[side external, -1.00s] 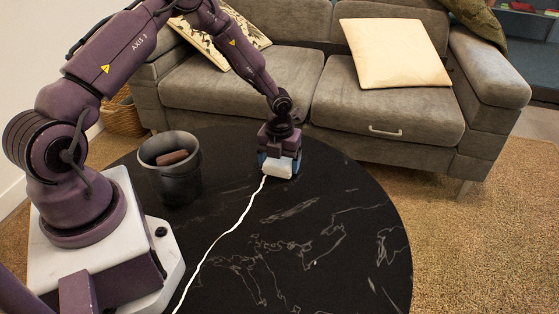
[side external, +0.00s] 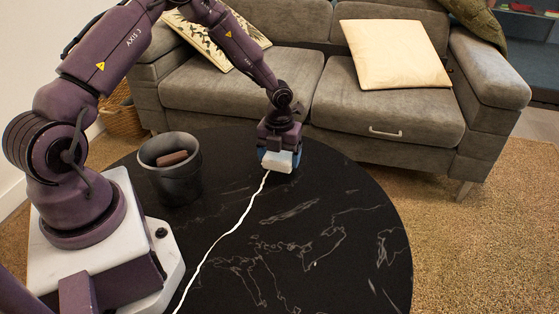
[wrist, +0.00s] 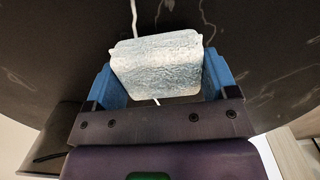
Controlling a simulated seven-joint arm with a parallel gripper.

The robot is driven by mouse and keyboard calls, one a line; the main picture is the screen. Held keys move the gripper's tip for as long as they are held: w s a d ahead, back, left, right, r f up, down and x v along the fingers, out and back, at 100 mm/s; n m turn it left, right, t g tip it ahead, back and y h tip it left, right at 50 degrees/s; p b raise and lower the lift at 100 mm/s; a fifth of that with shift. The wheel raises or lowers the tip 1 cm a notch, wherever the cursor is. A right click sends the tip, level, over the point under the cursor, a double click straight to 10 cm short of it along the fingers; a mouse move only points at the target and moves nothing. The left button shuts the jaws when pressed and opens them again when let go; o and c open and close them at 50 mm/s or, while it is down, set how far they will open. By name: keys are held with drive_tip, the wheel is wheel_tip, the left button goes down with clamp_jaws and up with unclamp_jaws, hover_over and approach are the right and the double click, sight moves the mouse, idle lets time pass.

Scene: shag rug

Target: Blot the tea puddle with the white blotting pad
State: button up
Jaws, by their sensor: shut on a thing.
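The white blotting pad (side external: 281,161) is held between the blue fingers of my gripper (side external: 279,157), over the far part of the round black table. In the wrist view the pad (wrist: 157,66) has a rough, pale bluish face and fills the gap between the two fingers of my gripper (wrist: 162,72). My gripper is shut on it. I cannot tell whether the pad touches the tabletop. I cannot make out the tea puddle on the dark, veined surface.
The black table (side external: 330,215) has white veins; one long white line runs from near the pad to the front edge. A dark bucket (side external: 170,185) holding a brown block (side external: 172,158) stands left of my gripper. A grey sofa (side external: 310,110) is close behind. The table's right half is clear.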

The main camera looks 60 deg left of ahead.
drive_tip(key=shift+r, duration=2.4)
